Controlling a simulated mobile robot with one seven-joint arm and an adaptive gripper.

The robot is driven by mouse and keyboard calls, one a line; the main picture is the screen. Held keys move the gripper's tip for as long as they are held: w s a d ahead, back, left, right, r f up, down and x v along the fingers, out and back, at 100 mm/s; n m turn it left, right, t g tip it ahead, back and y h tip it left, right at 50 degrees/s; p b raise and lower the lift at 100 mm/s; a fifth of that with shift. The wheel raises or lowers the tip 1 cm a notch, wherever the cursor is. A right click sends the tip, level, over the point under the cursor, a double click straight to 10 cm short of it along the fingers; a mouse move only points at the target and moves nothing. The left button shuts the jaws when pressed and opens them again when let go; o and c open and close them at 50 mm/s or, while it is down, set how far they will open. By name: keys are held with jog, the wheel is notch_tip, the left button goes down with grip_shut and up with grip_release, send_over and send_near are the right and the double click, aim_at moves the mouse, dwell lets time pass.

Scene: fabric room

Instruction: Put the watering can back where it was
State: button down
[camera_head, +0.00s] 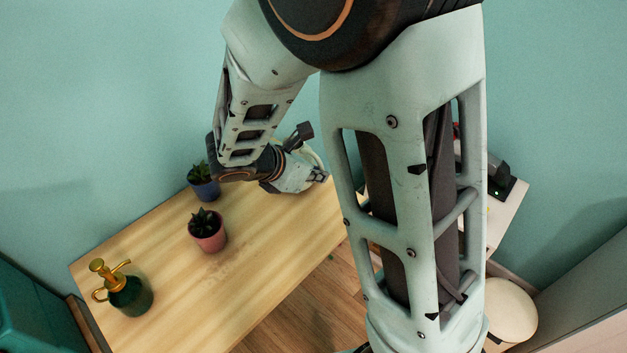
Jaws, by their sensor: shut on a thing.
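My gripper (318,176) is at the back right end of the wooden table (270,215), pointing right. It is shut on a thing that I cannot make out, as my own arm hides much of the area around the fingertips. I see no watering can that I can name for sure. A dark green bottle with a gold spray top and handle (128,294) stands upright at the table's front left, well apart from my gripper.
A red pot with a plant (209,236) and a blue pot with a plant (204,187) stand on the table left of my gripper. A white surface (505,215) with a dark device (500,182) is at the right. A round pale stool (508,308) is below it. The table's middle front is clear.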

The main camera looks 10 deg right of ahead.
jog(key=shift+f, duration=0.55)
jog(key=shift+f+b, duration=0.15)
jog(key=shift+b, duration=0.2)
jog(key=c, duration=2)
grip_release()
jog(key=shift+c, duration=0.2)
jog(key=p+v, duration=0.1)
jog(key=v, duration=1.1)
